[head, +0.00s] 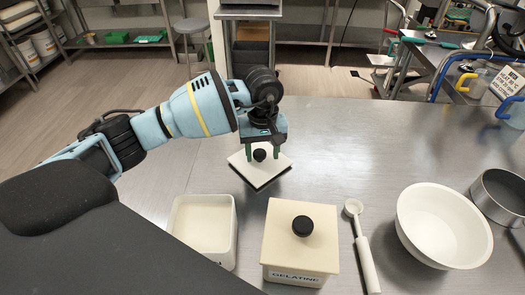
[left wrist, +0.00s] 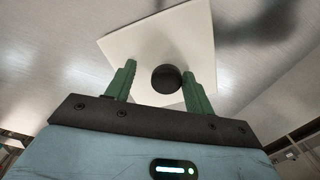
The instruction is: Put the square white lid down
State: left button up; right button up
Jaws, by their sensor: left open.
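The square white lid (head: 262,172) with a round black knob lies on the steel table, just behind the white containers, turned at an angle. In the left wrist view the lid (left wrist: 150,45) fills the upper middle, with its knob (left wrist: 166,79) between the fingers. My left gripper (head: 262,155) is over the lid with its green fingers pointing down on either side of the knob. In the left wrist view my left gripper (left wrist: 158,84) is open, with a gap beside the knob. The right gripper is not in view.
An open white square container (head: 233,235) stands in front of the lid. A lidded gelatine box (head: 325,240), a white scoop (head: 366,262), a white bowl (head: 402,215) and a metal ring (head: 484,200) stand to the right. The table behind the bowl is clear.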

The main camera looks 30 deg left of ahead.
aim_at(263, 152)
pick_arm(q)
notch_tip(263, 152, up, 12)
dwell(0.5)
